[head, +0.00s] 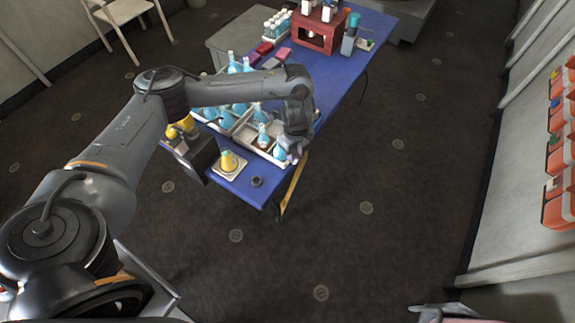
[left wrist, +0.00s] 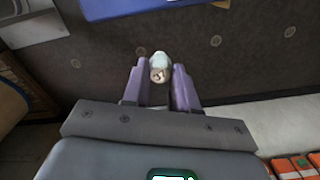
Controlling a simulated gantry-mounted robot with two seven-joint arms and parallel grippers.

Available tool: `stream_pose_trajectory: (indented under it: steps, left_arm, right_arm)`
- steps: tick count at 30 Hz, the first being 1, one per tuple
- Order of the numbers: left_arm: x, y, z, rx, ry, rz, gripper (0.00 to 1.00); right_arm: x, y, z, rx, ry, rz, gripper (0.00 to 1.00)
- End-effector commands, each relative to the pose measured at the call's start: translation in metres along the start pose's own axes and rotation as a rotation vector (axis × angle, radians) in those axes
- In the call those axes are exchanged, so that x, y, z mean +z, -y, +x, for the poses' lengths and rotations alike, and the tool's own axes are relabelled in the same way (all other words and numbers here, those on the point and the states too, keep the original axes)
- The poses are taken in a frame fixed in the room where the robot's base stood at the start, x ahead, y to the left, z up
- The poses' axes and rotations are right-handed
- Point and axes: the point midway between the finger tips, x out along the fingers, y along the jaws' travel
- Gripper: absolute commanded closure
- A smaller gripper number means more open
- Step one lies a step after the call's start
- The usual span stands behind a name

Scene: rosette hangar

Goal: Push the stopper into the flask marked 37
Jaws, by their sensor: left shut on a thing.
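My left gripper (head: 293,158) is over the near right end of the blue table, beside a pale tray (head: 252,145) that holds flasks of blue liquid. In the left wrist view my left gripper (left wrist: 158,78) has its purple fingers shut on a small pale piece with a brownish end (left wrist: 159,68), which looks like the stopper. One blue flask (head: 262,137) stands in the tray, and another (head: 280,152) is right beside the gripper. The number 37 cannot be read on any flask.
A yellow flask (head: 228,161) stands on a white square near the front corner, with a small dark ring (head: 257,181) beside it. A red stand (head: 319,30) is at the table's far end. Orange bins (head: 560,150) hang on the right wall. The floor at right is clear.

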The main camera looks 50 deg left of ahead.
Motion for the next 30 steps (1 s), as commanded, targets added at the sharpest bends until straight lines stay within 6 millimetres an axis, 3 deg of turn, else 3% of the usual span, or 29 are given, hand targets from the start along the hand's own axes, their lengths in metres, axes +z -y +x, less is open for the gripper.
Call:
stream_pose_trajectory:
  steps: [1, 8, 17, 21, 24, 30]
  left_arm:
    - [0.008, 0.007, -0.01, 0.0, 0.001, 0.005, 1.0]
    - [0.051, 0.02, -0.029, 0.004, -0.002, 0.007, 1.0]
    - [0.112, 0.0, -0.036, 0.007, -0.003, -0.063, 1.0]
    - [0.14, -0.02, -0.036, 0.009, -0.003, -0.116, 1.0]
    - [0.17, -0.051, -0.043, 0.012, 0.005, -0.19, 1.0]
    - [0.199, -0.102, -0.04, 0.007, 0.004, -0.283, 1.0]
  right_arm:
    - [-0.003, 0.0, -0.009, 0.0, 0.0, 0.0, 0.16]
    - [-0.013, -0.002, -0.041, 0.001, -0.001, -0.001, 0.16]
    - [-0.026, -0.004, -0.082, 0.006, -0.003, -0.007, 0.16]
    - [-0.033, -0.005, -0.102, 0.007, -0.002, -0.008, 0.16]
    - [-0.041, -0.006, -0.129, 0.006, 0.0, -0.008, 0.16]
    - [-0.051, -0.006, -0.157, 0.005, -0.005, -0.007, 0.16]
